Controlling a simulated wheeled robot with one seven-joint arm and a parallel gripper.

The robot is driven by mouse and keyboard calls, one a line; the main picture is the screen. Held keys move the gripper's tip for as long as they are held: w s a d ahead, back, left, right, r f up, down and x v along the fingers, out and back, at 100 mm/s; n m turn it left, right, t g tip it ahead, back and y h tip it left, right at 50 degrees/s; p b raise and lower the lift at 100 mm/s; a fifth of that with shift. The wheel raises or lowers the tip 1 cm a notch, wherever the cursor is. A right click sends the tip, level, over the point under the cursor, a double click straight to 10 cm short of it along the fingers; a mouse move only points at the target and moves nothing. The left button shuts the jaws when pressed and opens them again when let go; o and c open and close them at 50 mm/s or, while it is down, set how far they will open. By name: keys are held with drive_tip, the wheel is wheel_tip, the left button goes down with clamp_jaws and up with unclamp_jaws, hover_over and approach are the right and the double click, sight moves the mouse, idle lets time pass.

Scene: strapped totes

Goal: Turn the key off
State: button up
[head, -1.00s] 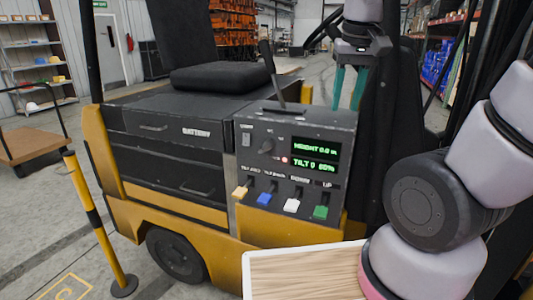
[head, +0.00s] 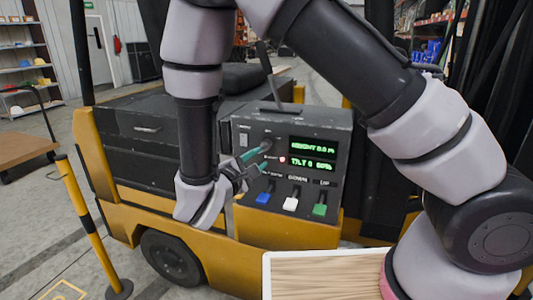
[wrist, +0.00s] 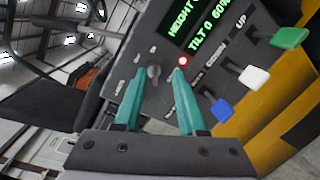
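The key (wrist: 153,73) is a small dark grey knob on the upper left of the forklift's black control panel (head: 325,130). In the wrist view it shows between the tips of my two teal fingers, with a gap on each side. My gripper (head: 266,157) is open and points at the panel from the left. It also shows in the wrist view (wrist: 158,76). I cannot tell whether the fingertips reach past the key's face. In the head view a finger largely hides the key. A red light (wrist: 183,61) and the green displays (head: 313,155) are lit.
Blue (head: 265,197), white (head: 290,203) and green (head: 320,209) levers stick out below the displays. A wood-topped surface (head: 320,275) is in front. A yellow-black post (head: 88,225) stands at the left.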

drive_tip(key=w+f+n+t+y, duration=0.1)
drive_tip(key=w+f+t+y, duration=0.1)
drive_tip(key=w, duration=0.6)
drive_tip(key=shift+w+d+n, duration=0.35)
drive_tip(key=shift+w+n, duration=0.05)
clamp_jaws()
